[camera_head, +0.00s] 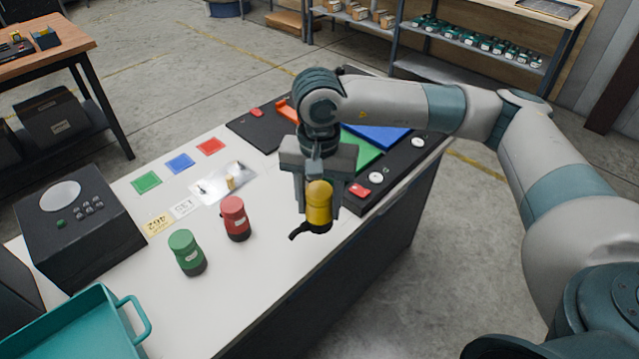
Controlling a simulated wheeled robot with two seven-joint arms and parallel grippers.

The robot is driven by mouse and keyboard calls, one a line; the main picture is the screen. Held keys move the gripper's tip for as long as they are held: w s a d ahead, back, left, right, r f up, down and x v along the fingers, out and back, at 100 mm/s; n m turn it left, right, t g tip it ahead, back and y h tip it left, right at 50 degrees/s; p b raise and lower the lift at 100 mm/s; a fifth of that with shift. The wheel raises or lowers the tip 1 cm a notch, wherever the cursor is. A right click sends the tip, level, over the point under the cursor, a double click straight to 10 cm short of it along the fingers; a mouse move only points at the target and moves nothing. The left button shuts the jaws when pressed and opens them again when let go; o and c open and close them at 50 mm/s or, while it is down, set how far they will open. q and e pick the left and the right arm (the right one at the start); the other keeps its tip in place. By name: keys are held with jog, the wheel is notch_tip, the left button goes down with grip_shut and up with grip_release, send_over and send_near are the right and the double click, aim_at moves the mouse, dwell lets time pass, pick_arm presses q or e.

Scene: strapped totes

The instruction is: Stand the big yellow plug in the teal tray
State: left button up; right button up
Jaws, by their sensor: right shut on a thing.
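The big yellow plug (319,203) has a yellow body and a dark base. It is between the fingers of my right gripper (318,205), which is shut on it and points down. The plug looks upright over the table's right front part; how far above the surface it is I cannot tell. A dark curved piece sticks out to the left at its base. The teal tray (76,327) with a side handle is at the bottom left, partly cut off by the picture edge, and its visible inside is empty. My left gripper is out of view.
A green plug (186,252) and a red plug (235,218) stand on the white table (247,285) between tray and gripper. A black box (78,225) stands behind the tray. A dark board with coloured panels (375,136) lies behind my right gripper. Flat coloured squares (180,164) lie at the back.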

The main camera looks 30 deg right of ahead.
aim_at(321, 225)
jog(key=s+n, duration=0.1)
jog(key=n, duration=0.1)
jog(key=s+a+n, duration=0.1)
jog(key=n, duration=0.2)
jog(key=s+f+n, duration=0.1)
jog(key=s+n, duration=0.1)
jog(key=shift+s+a+n, duration=0.1)
jog(key=shift+a+n, duration=0.15)
jog(key=shift+n, duration=0.15)
